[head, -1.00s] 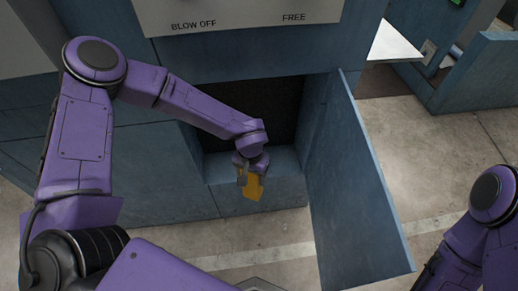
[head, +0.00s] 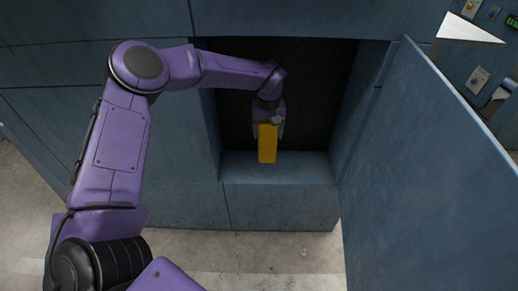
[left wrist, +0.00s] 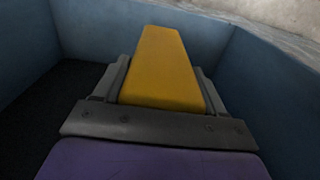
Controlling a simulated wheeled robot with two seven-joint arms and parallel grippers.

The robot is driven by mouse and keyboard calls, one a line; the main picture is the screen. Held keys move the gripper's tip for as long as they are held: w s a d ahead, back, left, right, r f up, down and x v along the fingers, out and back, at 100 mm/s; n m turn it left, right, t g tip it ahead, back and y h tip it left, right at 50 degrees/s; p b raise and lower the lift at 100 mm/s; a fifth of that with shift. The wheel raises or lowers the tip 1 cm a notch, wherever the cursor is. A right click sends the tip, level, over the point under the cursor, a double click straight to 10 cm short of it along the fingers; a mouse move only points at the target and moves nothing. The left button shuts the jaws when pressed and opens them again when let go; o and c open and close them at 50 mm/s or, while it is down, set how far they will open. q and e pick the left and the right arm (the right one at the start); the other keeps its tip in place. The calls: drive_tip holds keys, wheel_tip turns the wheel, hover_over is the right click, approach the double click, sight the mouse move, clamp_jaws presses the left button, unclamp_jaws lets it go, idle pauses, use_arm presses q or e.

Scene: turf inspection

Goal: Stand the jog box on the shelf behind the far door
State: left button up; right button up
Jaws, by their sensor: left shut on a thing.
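The yellow jog box (head: 267,144) is held upright in my left gripper (head: 268,124), inside the mouth of the open compartment. In the left wrist view the jog box (left wrist: 166,65) sits between the two fingers of my left gripper (left wrist: 163,88). The shelf (head: 300,167) is the blue ledge at the bottom of the compartment. The jog box's lower end shows in front of the shelf; I cannot tell whether they touch. The door (head: 430,150) stands open to the right of the compartment. My right gripper is not in view.
The blue cabinet front (head: 150,160) runs left of the opening. The dark back of the compartment (head: 320,100) is clear. Concrete floor (head: 260,255) lies below.

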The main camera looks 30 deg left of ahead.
use_arm(q)
drive_tip(key=w+a+f+b, duration=0.1)
drive_tip(key=a+f, duration=0.4)
drive_tip(key=f, duration=0.4)
drive_tip(key=shift+a+f, duration=0.25)
drive_tip(key=shift+f, duration=0.1)
drive_tip(key=o, duration=1.3)
drive_tip(key=shift+w, duration=0.1)
drive_tip(key=shift+o, duration=0.2)
drive_tip(key=shift+r, duration=0.1)
wheel_tip(320, 180, up, 12)
drive_tip(key=p, duration=0.1)
